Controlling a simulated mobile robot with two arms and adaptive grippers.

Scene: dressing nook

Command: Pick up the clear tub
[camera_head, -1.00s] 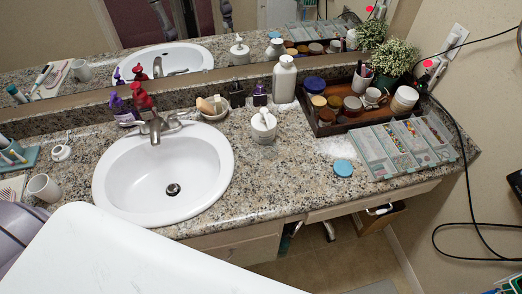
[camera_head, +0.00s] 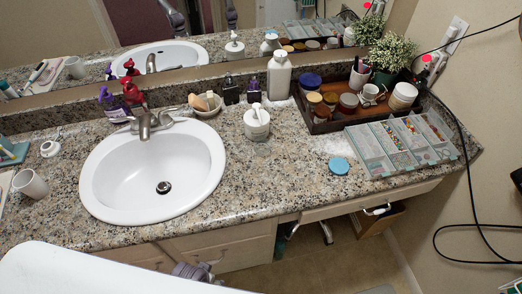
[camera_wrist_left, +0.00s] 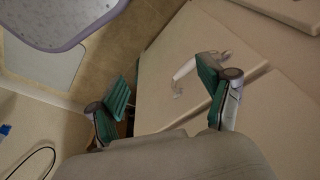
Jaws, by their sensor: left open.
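No single thing stands out surely as the clear tub. Shallow clear-looking boxes with coloured beads (camera_head: 398,146) lie at the right of the counter, in front of the wooden tray. A grey-purple part of my left arm shows at the bottom of the head view.
The counter (camera_head: 270,180) holds a sink (camera_head: 155,170), a white bottle (camera_head: 279,76), a blue lid (camera_head: 339,166) and a dark wooden tray (camera_head: 330,125) of jars. A white cup (camera_head: 31,183) stands at left. A black cable hangs on the right wall.

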